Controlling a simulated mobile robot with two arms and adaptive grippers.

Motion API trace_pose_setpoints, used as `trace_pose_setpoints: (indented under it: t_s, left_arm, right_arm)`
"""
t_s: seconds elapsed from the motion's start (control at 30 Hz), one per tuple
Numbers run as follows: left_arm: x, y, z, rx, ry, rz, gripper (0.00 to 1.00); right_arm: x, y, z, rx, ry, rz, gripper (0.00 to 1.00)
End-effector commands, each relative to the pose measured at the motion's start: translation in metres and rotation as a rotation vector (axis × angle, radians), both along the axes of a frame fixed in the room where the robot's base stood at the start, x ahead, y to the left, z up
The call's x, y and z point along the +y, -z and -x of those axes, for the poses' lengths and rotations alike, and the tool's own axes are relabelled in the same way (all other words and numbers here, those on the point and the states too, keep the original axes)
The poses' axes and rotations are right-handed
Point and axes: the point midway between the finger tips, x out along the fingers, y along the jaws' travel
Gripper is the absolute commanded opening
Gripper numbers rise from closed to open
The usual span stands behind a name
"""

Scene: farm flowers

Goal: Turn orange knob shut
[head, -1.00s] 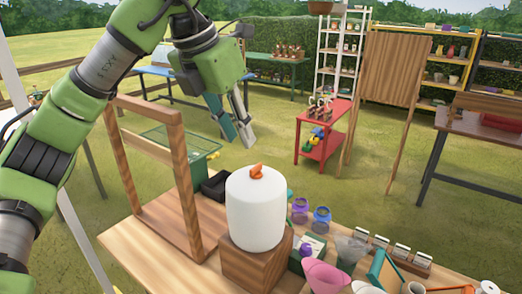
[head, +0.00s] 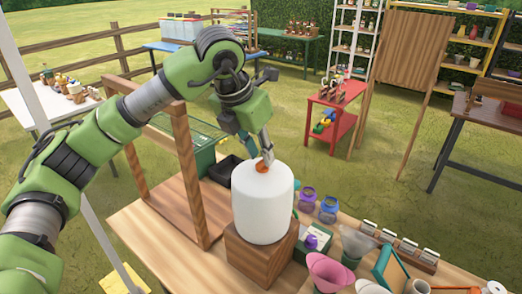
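The orange knob (head: 262,168) sits on top of a white rounded tank (head: 263,205), which stands on a wooden block (head: 262,250) on the table. My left gripper (head: 266,158) points down at the knob from above and behind, its fingertips right at it. The fingertips partly hide the knob, so I cannot tell whether they touch it, or whether they are open or closed around it. My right gripper is not in view.
A wooden frame (head: 187,170) stands left of the tank, close under my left arm. A black tray (head: 225,170) lies behind.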

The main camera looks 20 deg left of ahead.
Motion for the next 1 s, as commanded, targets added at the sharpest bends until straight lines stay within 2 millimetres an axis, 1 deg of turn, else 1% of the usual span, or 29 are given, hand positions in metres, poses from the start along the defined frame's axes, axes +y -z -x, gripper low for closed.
trace_pose_setpoints:
  t_s: [0.03,0.13,0.27,0.47,0.57,0.87,1.0]
  left_arm:
    - [0.000,0.004,-0.002,0.002,-0.001,0.000,0.24]
    - [-0.001,0.011,-0.004,0.001,0.000,0.000,0.24]
    - [-0.002,0.015,-0.006,0.000,0.000,-0.001,0.24]
    - [-0.002,0.015,-0.006,0.000,0.000,0.000,0.24]
    - [-0.002,0.015,-0.006,0.000,0.000,0.000,0.00]
    - [-0.002,0.015,-0.006,0.000,0.005,0.000,0.00]
    - [-0.001,0.015,-0.006,-0.001,0.034,0.001,0.00]
  right_arm:
    - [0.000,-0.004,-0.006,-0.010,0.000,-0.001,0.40]
    - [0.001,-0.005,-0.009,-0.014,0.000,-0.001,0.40]
    - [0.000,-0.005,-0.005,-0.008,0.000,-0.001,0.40]
    - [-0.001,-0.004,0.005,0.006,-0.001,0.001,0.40]
    - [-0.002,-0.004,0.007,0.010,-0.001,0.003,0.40]
    - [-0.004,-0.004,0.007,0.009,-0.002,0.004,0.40]
    - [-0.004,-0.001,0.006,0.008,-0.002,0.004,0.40]
